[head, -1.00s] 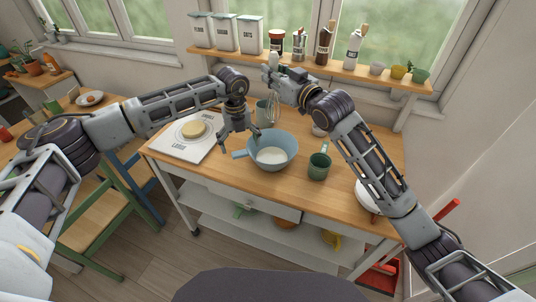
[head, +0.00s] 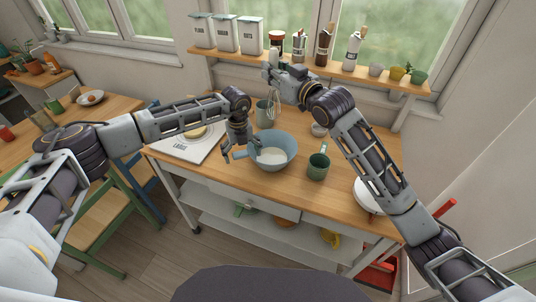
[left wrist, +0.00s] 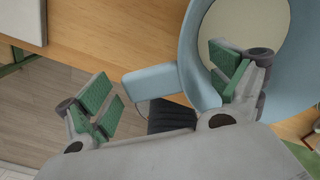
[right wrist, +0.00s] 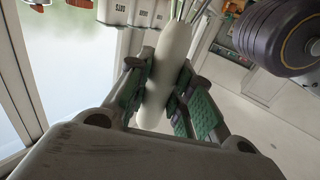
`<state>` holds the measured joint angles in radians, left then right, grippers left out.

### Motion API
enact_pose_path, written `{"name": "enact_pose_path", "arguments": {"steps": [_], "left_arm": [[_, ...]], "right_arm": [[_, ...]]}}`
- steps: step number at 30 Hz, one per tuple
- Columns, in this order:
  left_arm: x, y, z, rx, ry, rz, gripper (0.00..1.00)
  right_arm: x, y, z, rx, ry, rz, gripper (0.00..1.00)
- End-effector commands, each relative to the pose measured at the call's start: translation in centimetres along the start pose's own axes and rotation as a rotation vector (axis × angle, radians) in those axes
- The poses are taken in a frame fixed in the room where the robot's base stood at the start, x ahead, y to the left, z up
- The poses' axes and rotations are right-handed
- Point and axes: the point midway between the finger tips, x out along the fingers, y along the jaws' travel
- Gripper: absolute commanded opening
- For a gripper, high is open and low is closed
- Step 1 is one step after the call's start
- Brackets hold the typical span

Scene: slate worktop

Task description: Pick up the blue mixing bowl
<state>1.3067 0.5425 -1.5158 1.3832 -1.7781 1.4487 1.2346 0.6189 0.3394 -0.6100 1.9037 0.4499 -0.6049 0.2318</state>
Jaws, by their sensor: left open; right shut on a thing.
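The blue mixing bowl (head: 289,152) stands upright on the wooden worktop, with pale contents inside and a short handle jutting left. My left gripper (head: 241,152) is open at the bowl's handle side. In the left wrist view the bowl's handle (left wrist: 152,82) shows between the spread fingers (left wrist: 163,88). One finger is outside the bowl and the other overlaps its interior; I cannot tell whether either touches. My right gripper (head: 271,70) is shut on the pale handle (right wrist: 165,75) of a whisk, held up behind the bowl with its wires (head: 274,108) downward.
A green mug (head: 318,167) stands just right of the bowl. A teal vessel (head: 262,114) is behind the bowl. A shelf (head: 300,62) with canisters and bottles runs along the window.

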Motion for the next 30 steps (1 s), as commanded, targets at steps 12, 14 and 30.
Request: {"name": "enact_pose_path", "arguments": {"steps": [12,14,30], "left_arm": [[0.02,-0.01,-0.01,0.0,0.0,0.0,0.92],[0.02,-0.01,-0.01,0.0,0.0,0.0,0.84],[-0.01,-0.01,0.01,0.0,0.0,0.0,0.34]], "right_arm": [[0.0,-0.01,0.03,0.0,0.0,0.0,0.0],[0.0,0.0,0.02,0.0,0.001,0.0,0.0],[0.0,0.0,0.03,0.0,0.0,0.0,0.0]]}}
